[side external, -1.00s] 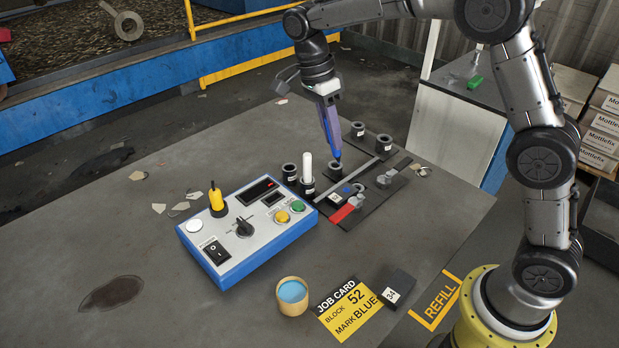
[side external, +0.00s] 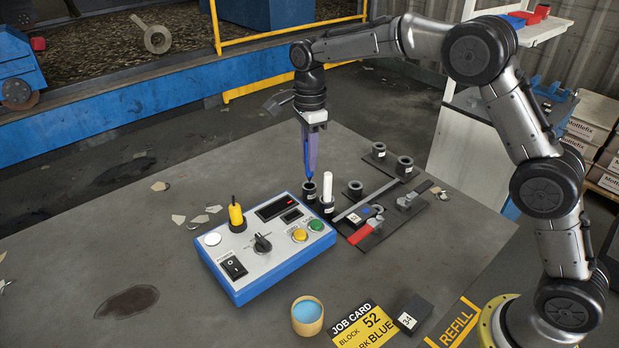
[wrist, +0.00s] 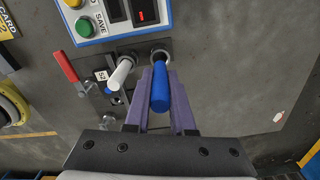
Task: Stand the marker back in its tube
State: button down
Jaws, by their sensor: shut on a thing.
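My gripper (side external: 311,160), with purple fingers, is shut on the blue marker (wrist: 160,90). It holds the marker nearly upright, point down. In the side view the marker's dark tip (side external: 309,181) is at the mouth of a black tube (side external: 309,194) behind the control box. I cannot tell whether the tip is inside or just above the rim. In the wrist view the marker lies in line with the tube's open mouth (wrist: 160,56). A white marker (side external: 327,188) stands upright in the neighbouring black tube.
The blue control box (side external: 265,248) with a yellow-topped lever stands close in front. Right of the tubes is a plate with a red-handled clamp (side external: 366,232) and a block. Other black tubes (side external: 354,190) stand behind it. A blue-filled cup (side external: 307,315) and job card are nearer.

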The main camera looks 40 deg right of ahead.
aim_at(309, 175)
jog(key=shift+f, duration=2.5)
jog(key=shift+f, duration=0.1)
jog(key=c, duration=0.8)
grip_release()
jog(key=shift+o, duration=0.2)
